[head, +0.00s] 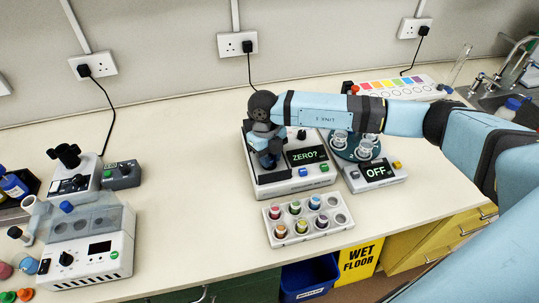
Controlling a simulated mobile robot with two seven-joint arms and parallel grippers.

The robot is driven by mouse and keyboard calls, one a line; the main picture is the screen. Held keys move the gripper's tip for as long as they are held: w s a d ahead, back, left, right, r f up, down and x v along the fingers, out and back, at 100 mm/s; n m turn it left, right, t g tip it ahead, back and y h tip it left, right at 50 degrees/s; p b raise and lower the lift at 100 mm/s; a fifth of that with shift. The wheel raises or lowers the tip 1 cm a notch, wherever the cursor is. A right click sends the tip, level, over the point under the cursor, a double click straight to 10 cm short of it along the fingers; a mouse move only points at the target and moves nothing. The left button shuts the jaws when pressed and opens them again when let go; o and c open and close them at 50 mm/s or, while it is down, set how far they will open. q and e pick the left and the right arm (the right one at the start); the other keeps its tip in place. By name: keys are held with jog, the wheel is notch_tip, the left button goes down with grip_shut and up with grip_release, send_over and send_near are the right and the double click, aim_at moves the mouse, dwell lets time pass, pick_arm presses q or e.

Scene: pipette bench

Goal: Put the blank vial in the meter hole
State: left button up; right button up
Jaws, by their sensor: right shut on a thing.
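The meter (262,188) is a pale box in the middle of the bench, with a dark display reading "ZERO?" and blue and green buttons. My right gripper (268,160) points down over the left part of the meter. It is shut on what appears to be the blank vial, which the gripper and wrist mostly hide. The meter hole is hidden too, so I cannot tell whether the vial is in it. A white vial rack (308,240) in front of the meter holds several vials with coloured caps; two holes at its right end look empty. My left gripper is not in view.
Right of the meter stands a device (378,186) reading "OFF", with glassware on its round dark top. A grey-white instrument (100,262) with a clear lid stands at the left. A sink is at the far right. The bench between left instrument and meter is clear.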

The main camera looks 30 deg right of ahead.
jog(key=shift+f+b, duration=0.3)
jog(key=shift+b, duration=0.05)
jog(key=o, duration=0.9)
jog(key=shift+r+p, duration=0.45)
jog(key=shift+r, duration=0.15)
notch_tip(320, 180, up, 11)
jog(key=w+b, duration=0.1)
jog(key=b, duration=0.1)
jog(key=shift+w+r+b, duration=0.2)
jog(key=shift+w+b, duration=0.1)
jog(key=shift+w, duration=0.1)
